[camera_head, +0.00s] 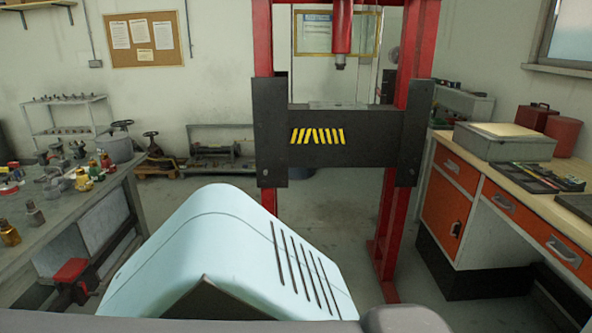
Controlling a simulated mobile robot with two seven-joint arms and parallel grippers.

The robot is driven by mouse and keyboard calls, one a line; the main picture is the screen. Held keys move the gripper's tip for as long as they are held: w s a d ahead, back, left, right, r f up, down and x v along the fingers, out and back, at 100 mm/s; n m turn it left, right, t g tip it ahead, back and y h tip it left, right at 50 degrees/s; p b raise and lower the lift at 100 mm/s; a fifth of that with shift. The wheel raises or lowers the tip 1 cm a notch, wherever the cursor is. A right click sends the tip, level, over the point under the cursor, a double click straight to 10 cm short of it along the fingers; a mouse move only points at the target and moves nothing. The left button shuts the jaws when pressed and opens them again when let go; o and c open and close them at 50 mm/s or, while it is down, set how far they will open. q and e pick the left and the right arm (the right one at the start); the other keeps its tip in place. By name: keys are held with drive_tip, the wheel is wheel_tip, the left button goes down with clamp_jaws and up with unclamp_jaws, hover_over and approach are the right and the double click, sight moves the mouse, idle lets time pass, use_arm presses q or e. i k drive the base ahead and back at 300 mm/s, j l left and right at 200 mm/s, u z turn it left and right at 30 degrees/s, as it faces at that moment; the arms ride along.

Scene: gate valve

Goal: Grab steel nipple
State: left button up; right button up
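Several small metal fittings stand on the grey workbench (60,228) at the left. A grey steel-coloured fitting (33,215) stands near the bench's left front, close to a brass-coloured fitting (9,233). More grey and brass pieces lie farther back on the same bench. They are too small for me to tell which one is the steel nipple. Neither of my grippers shows in the head view, so I cannot see whether they hold anything.
A red press frame (262,60) with a dark crossbeam (340,165) stands ahead. A bench with orange drawers (447,205) is at the right. A red vise (72,270) is at the left bench's front. Grey floor (335,205) shows between.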

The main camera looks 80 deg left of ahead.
sight(35, 216)
drive_tip(key=u, duration=4.2)
drive_tip(key=i+l, duration=0.2)
drive_tip(key=i, duration=0.55)
drive_tip(key=i+l+z, duration=0.15)
drive_tip(key=i, duration=0.55)
drive_tip(key=i+l, duration=0.25)
drive_tip(key=i, duration=0.5)
drive_tip(key=i+l+z, duration=0.1)
drive_tip(key=i, duration=0.65)
